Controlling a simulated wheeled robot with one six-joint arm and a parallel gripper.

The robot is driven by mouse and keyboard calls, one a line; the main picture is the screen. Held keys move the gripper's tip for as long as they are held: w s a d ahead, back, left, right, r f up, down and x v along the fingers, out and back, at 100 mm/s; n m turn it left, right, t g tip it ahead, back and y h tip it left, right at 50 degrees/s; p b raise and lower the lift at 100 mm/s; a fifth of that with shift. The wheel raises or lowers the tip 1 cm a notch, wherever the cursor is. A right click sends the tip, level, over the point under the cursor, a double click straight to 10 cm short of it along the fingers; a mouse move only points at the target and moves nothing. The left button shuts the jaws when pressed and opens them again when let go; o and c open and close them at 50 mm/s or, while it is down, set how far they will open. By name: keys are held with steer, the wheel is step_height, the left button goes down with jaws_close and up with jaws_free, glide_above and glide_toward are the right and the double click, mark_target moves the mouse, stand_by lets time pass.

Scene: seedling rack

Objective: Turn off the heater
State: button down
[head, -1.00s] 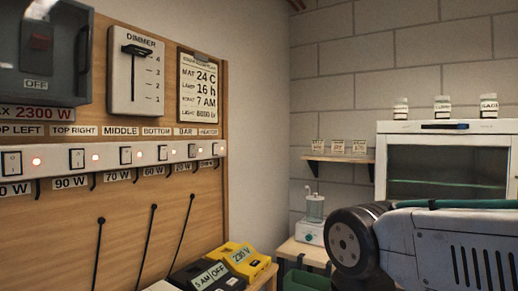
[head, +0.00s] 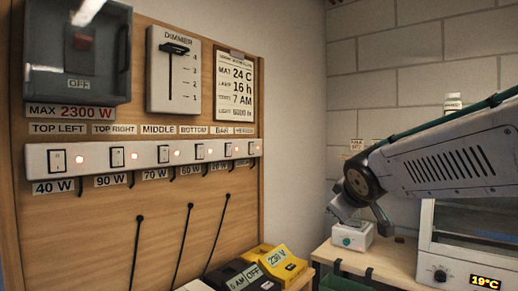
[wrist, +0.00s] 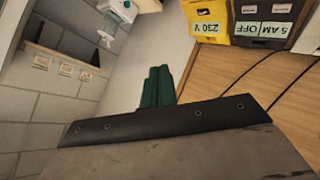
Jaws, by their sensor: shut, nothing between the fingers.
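The heater switch (head: 251,148) is the rightmost on the white switch strip (head: 110,156), under a small label (head: 243,130) that seems to read HEATER. A light glows beside it, as beside the other switches. Its rocker is too small to read. My gripper shows in the wrist view (wrist: 158,74) as green fingers shut together, with nothing between them. They point towards the wall and bench corner and touch nothing visible. In the head view my arm is at the right, well apart from the panel, and the fingers cannot be made out.
A dimmer (head: 174,70) and a grey switch box (head: 77,50) sit above the strip. A yellow 230 V box (head: 281,263) and a dark timer (head: 243,275) stand below. A glass-fronted cabinet (head: 470,246) reading 19°C is at right. Space before the panel looks clear.

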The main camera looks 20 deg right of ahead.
steer(key=w+a+r+n+t+y, duration=0.1)
steer(key=w+r+n+y, duration=0.2)
steer(key=w+n+y, duration=0.2)
steer(key=w+a+r+n+t+y, duration=0.1)
steer(key=w+r+n+y, duration=0.3)
steer(key=w+n, duration=0.5)
steer(key=w+a+r+n+t+y, duration=0.1)
steer(key=w+r+n+t+y, duration=0.2)
steer(key=w+n+y, duration=0.3)
steer(key=w+r, duration=0.1)
steer(key=w, duration=0.2)
steer(key=shift+w+a+r+n, duration=0.15)
steer(key=shift+w+a+n, duration=0.15)
steer(key=shift+a+n, duration=0.1)
glide_toward(253, 145)
steer(key=x, duration=0.5)
steer(key=shift+w+a, duration=0.1)
steer(key=shift+a, duration=0.15)
steer(key=shift+w+a, duration=0.4)
steer(key=shift+w, duration=0.2)
steer(key=shift+w+a+r, duration=0.1)
